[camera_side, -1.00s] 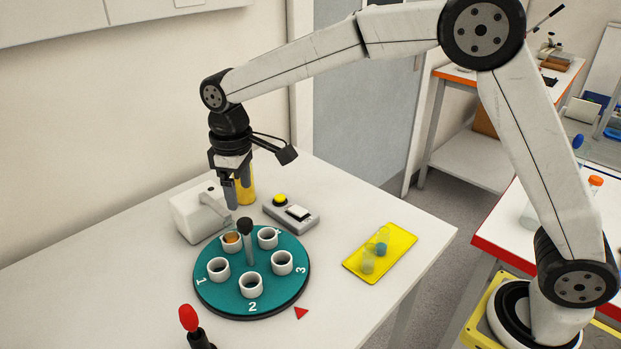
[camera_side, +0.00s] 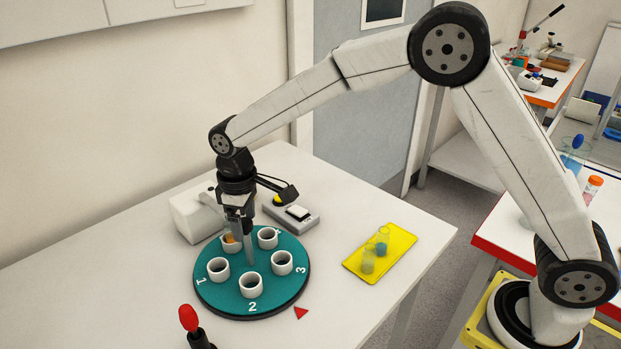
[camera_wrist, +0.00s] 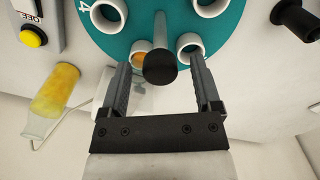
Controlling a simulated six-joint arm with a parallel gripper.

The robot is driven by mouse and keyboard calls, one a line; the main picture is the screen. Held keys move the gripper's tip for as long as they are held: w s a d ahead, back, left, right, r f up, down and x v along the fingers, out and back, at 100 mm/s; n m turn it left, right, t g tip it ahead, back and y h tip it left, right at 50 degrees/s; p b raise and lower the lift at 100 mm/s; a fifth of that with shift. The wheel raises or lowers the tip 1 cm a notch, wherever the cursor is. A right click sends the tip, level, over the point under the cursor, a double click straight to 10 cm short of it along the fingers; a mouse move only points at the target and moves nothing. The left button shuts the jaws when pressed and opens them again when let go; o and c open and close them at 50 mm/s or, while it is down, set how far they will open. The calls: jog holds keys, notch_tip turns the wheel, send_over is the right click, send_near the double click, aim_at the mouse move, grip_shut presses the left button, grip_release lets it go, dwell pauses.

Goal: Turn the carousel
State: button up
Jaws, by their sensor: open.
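The carousel (camera_side: 225,294) is a round teal disc with several white cup holders and painted numbers, standing on the white table. A grey post with a black knob (camera_wrist: 159,65) rises from its middle; in the side view the gripper hides the knob. One holder at the back holds something orange (camera_wrist: 142,58). My gripper (camera_side: 240,226) is over the carousel, pointing down at the post. In the wrist view its two fingers (camera_wrist: 159,75) are apart, one on each side of the black knob.
A red triangle (camera_side: 301,313) lies at the carousel's front right. A yellow tray (camera_side: 399,242) with two small vials is to the right. A grey box with a yellow button (camera_wrist: 33,37), a bottle of yellow liquid (camera_wrist: 54,92) and a red-topped handle (camera_side: 188,319) stand near the disc.

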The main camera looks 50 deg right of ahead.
grip_shut()
dwell(1.4)
